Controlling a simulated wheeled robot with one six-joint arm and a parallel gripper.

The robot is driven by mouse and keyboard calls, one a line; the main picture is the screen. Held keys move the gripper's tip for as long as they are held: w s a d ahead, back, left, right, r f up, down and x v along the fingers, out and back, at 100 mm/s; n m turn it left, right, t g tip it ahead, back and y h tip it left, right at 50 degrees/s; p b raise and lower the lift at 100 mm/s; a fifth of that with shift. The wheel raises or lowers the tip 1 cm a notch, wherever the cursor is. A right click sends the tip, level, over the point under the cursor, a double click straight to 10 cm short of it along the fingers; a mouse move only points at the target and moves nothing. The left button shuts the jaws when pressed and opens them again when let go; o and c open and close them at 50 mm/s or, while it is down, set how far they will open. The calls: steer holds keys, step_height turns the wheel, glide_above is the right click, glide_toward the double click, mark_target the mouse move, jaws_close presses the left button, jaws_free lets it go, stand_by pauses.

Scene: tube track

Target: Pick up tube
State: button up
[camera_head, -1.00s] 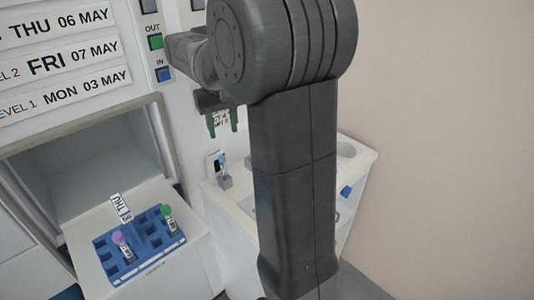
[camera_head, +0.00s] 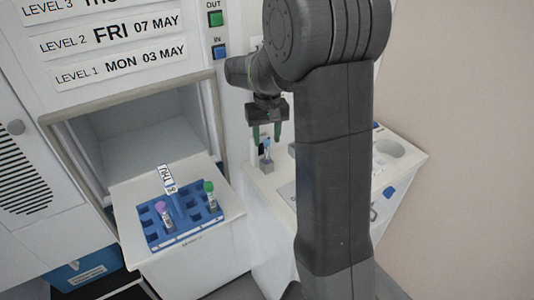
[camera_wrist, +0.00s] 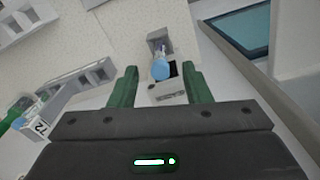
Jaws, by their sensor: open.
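A tube with a light-blue cap (camera_head: 267,142) stands upright in a small grey holder (camera_head: 267,166) on the white counter. In the wrist view the blue cap (camera_wrist: 160,69) shows between and just beyond my fingertips, and the holder (camera_wrist: 158,40) is partly hidden. My gripper (camera_head: 267,132) has green fingers, is open and empty, and hangs just above the tube. In the wrist view my gripper (camera_wrist: 158,78) has its fingers apart on either side of the cap, with no visible contact. Two other tubes, one purple-capped (camera_head: 162,207) and one green-capped (camera_head: 208,187), stand in a blue rack.
The blue rack (camera_head: 185,232) with a THU tag (camera_head: 167,179) sits on a pulled-out white shelf (camera_head: 130,200) at left. A white counter (camera_head: 405,165) with round recesses extends right behind my arm. Labelled cabinet panels stand behind.

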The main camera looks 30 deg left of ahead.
mark_target(267, 141)
steer(key=shift+f, duration=1.6)
steer(key=shift+c, duration=0.4)
steer(key=c, duration=0.8)
steer(key=shift+c, duration=0.2)
steer(key=shift+r, duration=0.15)
steer(key=r, duration=0.6)
steer(key=shift+s+d+r+b, duration=0.15)
steer(key=shift+d+r+b, duration=0.1)
steer(key=shift+r+b, duration=0.15)
steer(key=s+d+b, duration=0.1)
steer(key=s+d, duration=0.3)
steer(key=d, duration=0.3)
steer(key=s+d+b, duration=0.2)
steer(key=s+d, duration=0.2)
steer(key=d, duration=0.4)
steer(key=shift+d, duration=0.3)
